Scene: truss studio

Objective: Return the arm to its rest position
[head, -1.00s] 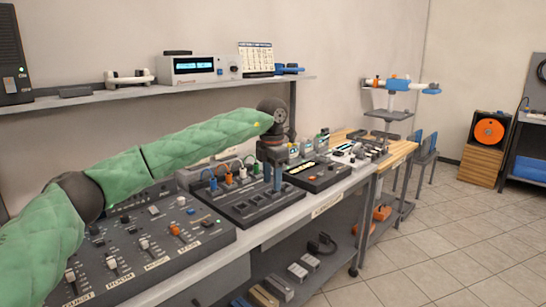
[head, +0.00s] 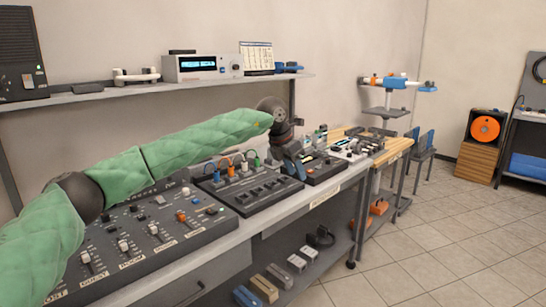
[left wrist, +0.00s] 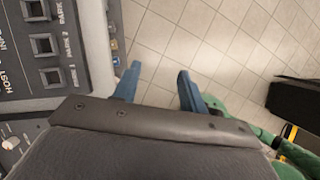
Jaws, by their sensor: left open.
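My left arm in its green padded sleeve reaches across the head view from the left. Its gripper (head: 294,165) hangs at the bench's front edge, beside the right end of a dark box with plugs and cables (head: 262,192). In the left wrist view my left gripper (left wrist: 156,82) shows two blue fingers apart with only tiled floor between them. It holds nothing. My right gripper is in neither view.
A sloped mixer panel (head: 150,235) fills the near bench. A shelf (head: 150,88) with a small display unit (head: 203,67) runs above. Boxes (head: 263,288) sit on the lower shelf. Tiled floor (head: 430,240) at the right is clear.

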